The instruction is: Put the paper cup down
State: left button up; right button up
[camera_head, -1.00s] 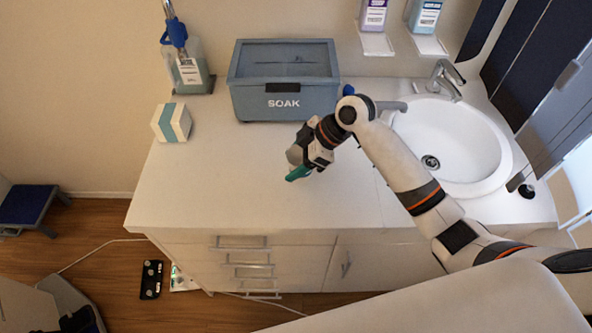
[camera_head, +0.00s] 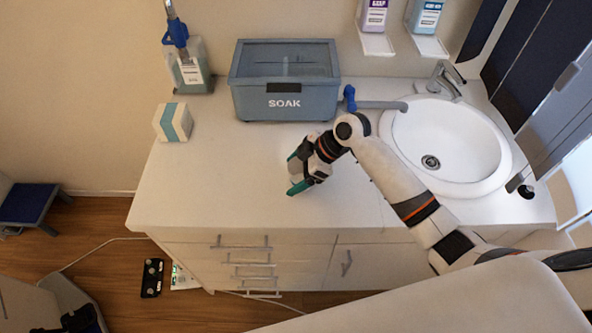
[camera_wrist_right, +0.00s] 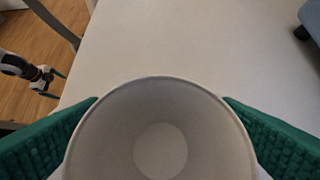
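The paper cup (camera_wrist_right: 160,112) is pale and fills the lower middle of the right wrist view, its round mouth facing the camera and its inside empty. The green fingers of my right gripper (camera_wrist_right: 163,130) lie against both its sides. In the head view my right gripper (camera_head: 297,173) is over the front middle of the white counter (camera_head: 220,195). The cup is mostly hidden there, and I cannot tell whether its base touches the counter. My left gripper (camera_wrist_right: 48,84) shows small at the left of the wrist view, fingers apart and empty, beyond the counter edge.
A grey SOAK box (camera_head: 285,103) stands behind my right gripper. A white and teal carton (camera_head: 172,123) and a bottle (camera_head: 190,70) are at the left. The sink (camera_head: 445,145) and tap (camera_head: 440,80) are at the right. The counter's front left is clear.

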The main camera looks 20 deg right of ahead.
jog(key=shift+r, duration=0.1)
jog(key=b+v, duration=0.1)
jog(key=v, duration=1.1)
jog(key=shift+s, duration=0.1)
